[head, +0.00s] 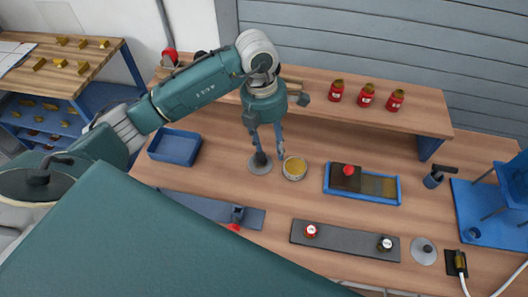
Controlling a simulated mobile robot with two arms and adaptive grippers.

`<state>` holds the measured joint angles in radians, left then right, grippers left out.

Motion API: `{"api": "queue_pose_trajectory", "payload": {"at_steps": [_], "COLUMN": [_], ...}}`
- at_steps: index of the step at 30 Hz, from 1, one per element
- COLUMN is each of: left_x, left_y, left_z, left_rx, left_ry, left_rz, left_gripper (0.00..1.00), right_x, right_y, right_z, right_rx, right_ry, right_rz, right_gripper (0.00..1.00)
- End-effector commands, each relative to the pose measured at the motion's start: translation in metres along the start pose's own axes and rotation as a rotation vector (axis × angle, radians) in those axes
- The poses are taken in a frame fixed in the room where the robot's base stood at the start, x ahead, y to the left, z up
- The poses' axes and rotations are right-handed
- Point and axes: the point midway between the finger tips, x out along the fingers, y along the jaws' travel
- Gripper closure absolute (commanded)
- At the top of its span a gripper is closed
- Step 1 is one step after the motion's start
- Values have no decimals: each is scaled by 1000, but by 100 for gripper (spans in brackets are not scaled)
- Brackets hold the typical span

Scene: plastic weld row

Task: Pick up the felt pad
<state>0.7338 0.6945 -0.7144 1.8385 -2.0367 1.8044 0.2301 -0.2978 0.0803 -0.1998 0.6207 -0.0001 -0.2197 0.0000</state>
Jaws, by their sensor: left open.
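A round grey pad (257,169) with an upright dark knob lies flat on the wooden bench, left of centre; I take it for the felt pad. A similar grey disc (424,258) with a knob lies at the right front. My left gripper (269,150) points down over the first pad, its fingers apart near the knob. Whether a finger touches the knob I cannot tell. The gripper hides part of the knob. My right gripper is not in view.
A round tin (294,168) stands close to the right of the pad. A blue tray (362,197) holding a dark block with a red knob lies farther right. An empty blue bin (174,147) is on the left. Red jars (366,97) stand on the raised shelf (425,118) behind.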

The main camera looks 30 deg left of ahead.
Motion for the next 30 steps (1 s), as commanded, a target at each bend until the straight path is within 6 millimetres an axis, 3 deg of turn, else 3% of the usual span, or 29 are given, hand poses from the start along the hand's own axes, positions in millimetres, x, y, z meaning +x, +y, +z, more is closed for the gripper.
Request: {"api": "queue_pose_trajectory", "payload": {"at_steps": [1,5,13,20,25,30], "left_x": [-5,-8,31,48,71,92], "left_y": [17,36,42,44,50,53], "left_z": [-8,-20,-25,-25,-23,-24], "left_rx": [-16,-39,-41,-40,-41,-40], "left_ry": [36,87,93,90,92,89], "left_rz": [50,111,113,112,110,111], "left_gripper": [54,54,54,54,54,54], "right_x": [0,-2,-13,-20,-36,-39], "right_y": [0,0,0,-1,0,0], "right_z": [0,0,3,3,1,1], "right_rx": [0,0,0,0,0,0], "right_ry": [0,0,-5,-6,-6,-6], "right_rz": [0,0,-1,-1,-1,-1], "right_gripper": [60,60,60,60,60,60]}}
